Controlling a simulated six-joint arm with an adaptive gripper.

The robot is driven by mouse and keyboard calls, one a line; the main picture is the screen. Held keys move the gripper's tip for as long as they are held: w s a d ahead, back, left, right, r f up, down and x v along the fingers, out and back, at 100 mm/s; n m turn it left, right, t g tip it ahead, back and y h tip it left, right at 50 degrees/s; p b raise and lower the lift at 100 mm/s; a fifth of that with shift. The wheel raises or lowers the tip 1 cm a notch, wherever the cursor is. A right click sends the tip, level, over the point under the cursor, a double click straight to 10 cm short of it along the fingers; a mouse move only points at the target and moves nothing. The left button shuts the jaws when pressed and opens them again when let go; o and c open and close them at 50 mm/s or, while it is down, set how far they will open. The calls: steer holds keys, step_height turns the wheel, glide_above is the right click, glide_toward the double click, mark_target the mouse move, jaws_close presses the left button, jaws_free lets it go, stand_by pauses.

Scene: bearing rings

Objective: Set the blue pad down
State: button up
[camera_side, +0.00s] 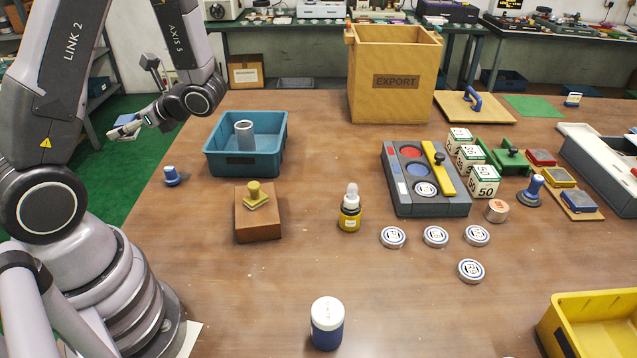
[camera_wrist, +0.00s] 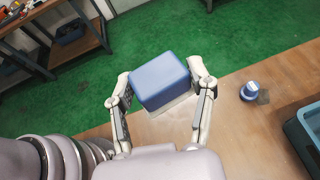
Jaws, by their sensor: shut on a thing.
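My gripper (camera_wrist: 161,100) is shut on a blue pad (camera_wrist: 160,80), a block with a blue upper part and a pale lower edge. The fingers press on its left and right sides in the wrist view. In the side view my gripper (camera_side: 128,128) is at the far left, past the table's left edge, with the pad small and partly hidden between the fingers. In the wrist view the pad appears in front of the green floor and the table edge. Another blue pad (camera_side: 578,201) lies on a small wooden board at the right.
A teal bin (camera_side: 215,160) holds a grey cylinder. A brown block (camera_side: 258,225) carries a yellow stamp. A dropper bottle (camera_side: 349,210) stands mid-table.

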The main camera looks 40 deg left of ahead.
steer(key=s+d+f+n+g+h, duration=0.1)
steer(key=s+d+n+g+h, duration=0.1)
steer(key=d+n+h, duration=0.8)
steer(key=s+d+f+n+g+h, duration=0.1)
steer(key=d+f+n+g+h, duration=0.15)
steer(key=d+n+h, duration=0.7)
step_height(320, 180, up, 4)
steer(key=r+n+t+h, duration=0.1)
steer(key=n+t+h, duration=0.3)
steer(key=n+t, duration=1.15)
glide_above(325, 265)
steer(key=m+t, duration=0.1)
steer(key=shift+t, duration=0.4)
step_height(325, 265, down, 28)
steer(key=shift+f, duration=0.1)
